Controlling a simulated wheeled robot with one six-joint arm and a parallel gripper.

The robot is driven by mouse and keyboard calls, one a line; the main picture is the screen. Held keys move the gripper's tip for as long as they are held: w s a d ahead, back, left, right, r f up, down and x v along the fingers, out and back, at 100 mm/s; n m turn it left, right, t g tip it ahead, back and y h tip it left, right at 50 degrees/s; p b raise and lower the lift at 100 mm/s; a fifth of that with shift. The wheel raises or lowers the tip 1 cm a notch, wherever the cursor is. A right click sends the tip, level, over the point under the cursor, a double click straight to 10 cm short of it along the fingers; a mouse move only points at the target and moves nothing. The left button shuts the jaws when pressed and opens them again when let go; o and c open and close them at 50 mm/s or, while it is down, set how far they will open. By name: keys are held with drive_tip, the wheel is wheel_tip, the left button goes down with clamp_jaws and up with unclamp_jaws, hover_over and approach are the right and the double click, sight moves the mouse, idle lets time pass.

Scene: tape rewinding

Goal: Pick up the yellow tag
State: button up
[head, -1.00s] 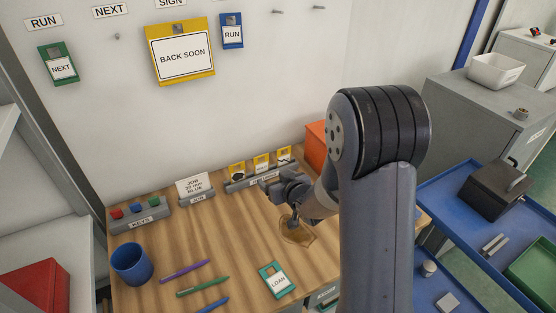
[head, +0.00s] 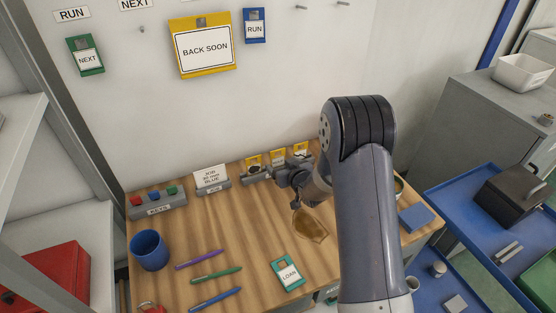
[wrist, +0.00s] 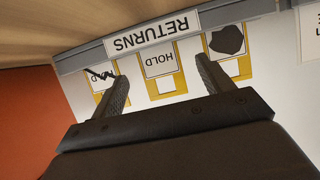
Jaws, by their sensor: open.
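Three yellow-edged tags stand in the grey returns rack (wrist: 90,55) at the back of the bench. In the wrist view the middle tag (wrist: 160,87) reads HOLD and its face looks clear. The left tag (wrist: 98,98) has thin black marks, and the right tag (wrist: 244,66) has a dark blotch. In the head view the tags (head: 278,158) are small, partly behind my gripper (head: 290,185). In the wrist view my gripper (wrist: 158,67) is open and empty, its fingers on either side of the middle tag. I cannot tell the remaining depth between them.
A yellow BACK SOON sign (head: 205,48) hangs on the wall. The keys rack (head: 158,205) and job card (head: 210,178) stand left of the returns rack. A blue cup (head: 149,250), pens (head: 216,276) and green LOAN tag (head: 288,273) lie nearer. An orange surface (wrist: 35,110) shows left in the wrist view.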

drive_tip(key=shift+p+x, duration=0.3)
drive_tip(key=shift+x, duration=1)
drive_tip(key=shift+c, duration=0.4)
drive_tip(key=c, duration=0.9)
drive_tip(key=shift+c, duration=0.2)
wheel_tip(320, 180, up, 10)
drive_tip(key=b, duration=0.1)
